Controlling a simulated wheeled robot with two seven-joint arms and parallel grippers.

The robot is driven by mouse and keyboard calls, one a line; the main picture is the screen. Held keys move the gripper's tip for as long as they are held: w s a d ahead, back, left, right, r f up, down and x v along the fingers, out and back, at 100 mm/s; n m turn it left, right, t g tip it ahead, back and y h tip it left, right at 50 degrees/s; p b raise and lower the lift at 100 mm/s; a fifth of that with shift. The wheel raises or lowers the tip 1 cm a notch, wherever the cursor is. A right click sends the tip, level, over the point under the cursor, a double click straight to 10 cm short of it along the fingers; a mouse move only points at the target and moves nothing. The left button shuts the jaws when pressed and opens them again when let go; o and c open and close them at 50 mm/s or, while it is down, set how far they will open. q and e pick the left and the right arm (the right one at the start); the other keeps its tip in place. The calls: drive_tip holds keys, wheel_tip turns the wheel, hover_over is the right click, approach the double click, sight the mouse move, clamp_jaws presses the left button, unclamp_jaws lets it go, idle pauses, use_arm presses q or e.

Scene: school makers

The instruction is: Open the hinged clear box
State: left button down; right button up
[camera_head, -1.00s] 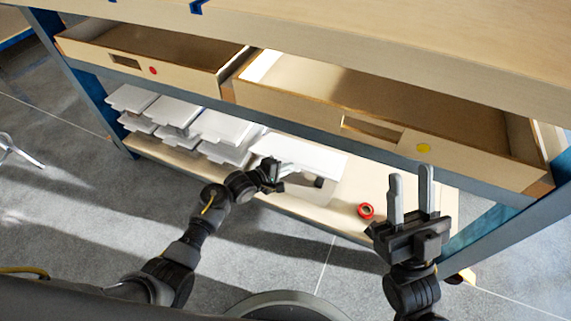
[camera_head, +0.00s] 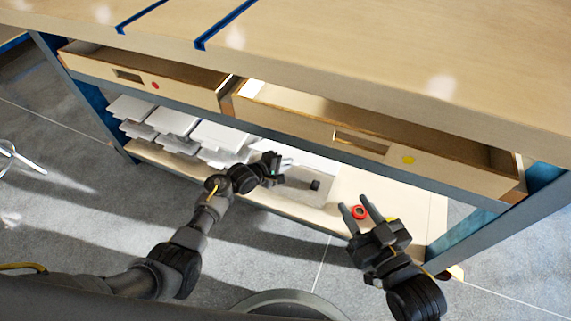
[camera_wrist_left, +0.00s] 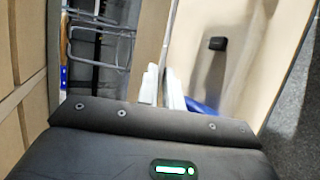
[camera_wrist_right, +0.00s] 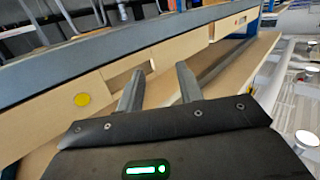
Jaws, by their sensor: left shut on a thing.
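The hinged clear box (camera_head: 298,180) is on the lower shelf, hard to make out because it is see-through. A small black block (camera_head: 314,185) shows at it, and also in the left wrist view (camera_wrist_left: 217,43). My left gripper (camera_head: 284,168) is at the box's left part. In the left wrist view its pale fingers (camera_wrist_left: 161,84) are close together on a thin edge of the box; whether it is the lid alone I cannot tell. My right gripper (camera_head: 353,208) is open and empty, right of the box and near the red ring.
A red ring (camera_head: 360,212) and a partly hidden yellow thing (camera_head: 392,220) lie on the shelf (camera_head: 433,208). Stacked white trays (camera_head: 172,121) stand left of the box. Two open drawers (camera_head: 150,78) (camera_head: 385,148) hang above, limiting room overhead.

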use_arm(q)
drive_tip(key=shift+w+d+r, duration=0.1)
drive_tip(key=shift+r, duration=0.15)
drive_tip(key=c, duration=1.6)
unclamp_jaws()
drive_tip(key=shift+f, duration=0.1)
